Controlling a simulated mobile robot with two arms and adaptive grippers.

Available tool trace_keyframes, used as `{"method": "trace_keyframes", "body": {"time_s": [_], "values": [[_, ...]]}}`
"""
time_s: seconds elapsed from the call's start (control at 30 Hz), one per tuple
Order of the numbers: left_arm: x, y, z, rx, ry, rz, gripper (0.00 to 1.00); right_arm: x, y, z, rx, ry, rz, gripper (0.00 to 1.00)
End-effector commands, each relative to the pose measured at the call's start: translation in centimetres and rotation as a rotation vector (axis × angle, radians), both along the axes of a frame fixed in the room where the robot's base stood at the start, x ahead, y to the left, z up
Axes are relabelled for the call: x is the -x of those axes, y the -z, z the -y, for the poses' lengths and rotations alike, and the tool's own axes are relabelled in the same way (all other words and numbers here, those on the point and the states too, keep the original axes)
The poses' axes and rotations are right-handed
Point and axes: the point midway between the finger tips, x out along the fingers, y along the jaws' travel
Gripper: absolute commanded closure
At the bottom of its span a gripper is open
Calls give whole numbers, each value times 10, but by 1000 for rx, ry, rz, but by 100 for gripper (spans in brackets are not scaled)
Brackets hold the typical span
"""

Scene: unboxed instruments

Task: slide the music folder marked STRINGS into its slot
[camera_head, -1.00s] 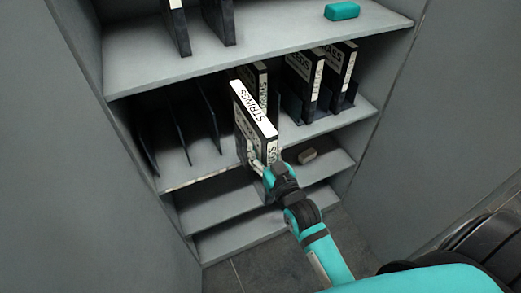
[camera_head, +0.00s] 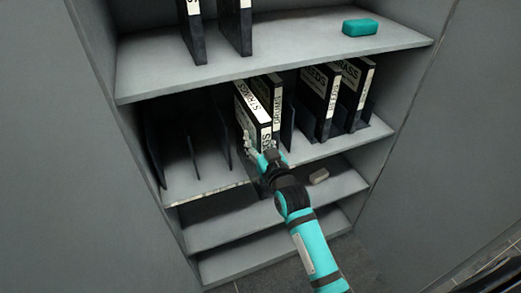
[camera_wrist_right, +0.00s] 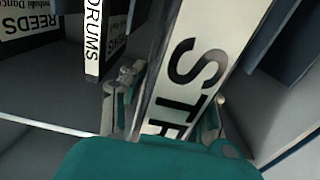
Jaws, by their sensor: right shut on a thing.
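The STRINGS folder (camera_head: 253,112) is black with a white lettered spine. It stands upright, slightly tilted, at the middle shelf, just left of the DRUMS folder (camera_head: 276,98). My right gripper (camera_head: 262,152) is shut on its spine, low down. In the right wrist view the STRINGS spine (camera_wrist_right: 203,50) runs between the fingers of my right gripper (camera_wrist_right: 168,108). The DRUMS folder (camera_wrist_right: 95,40) is left of it there, apart from it. The lower end of the STRINGS folder is hidden by my gripper, so I cannot tell how deep it sits. My left gripper is not in view.
Dark dividers (camera_head: 222,135) stand on the middle shelf (camera_head: 185,190), with empty slots at the left. REEDS (camera_head: 325,95) and BRASS (camera_head: 357,95) folders stand at the right. A teal block (camera_head: 360,27) lies above; a beige block (camera_head: 319,176) lies below.

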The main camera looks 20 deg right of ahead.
Motion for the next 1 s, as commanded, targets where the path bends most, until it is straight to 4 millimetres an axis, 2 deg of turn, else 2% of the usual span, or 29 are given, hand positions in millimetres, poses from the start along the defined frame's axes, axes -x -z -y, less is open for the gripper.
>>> {"method": "trace_keyframes", "body": {"time_s": [0.2, 1.0], "values": [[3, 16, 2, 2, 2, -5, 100, -22, 1, -1, 0, 0, 7, 100], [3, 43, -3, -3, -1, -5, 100, -100, 3, -3, 0, 0, 7, 100]]}}
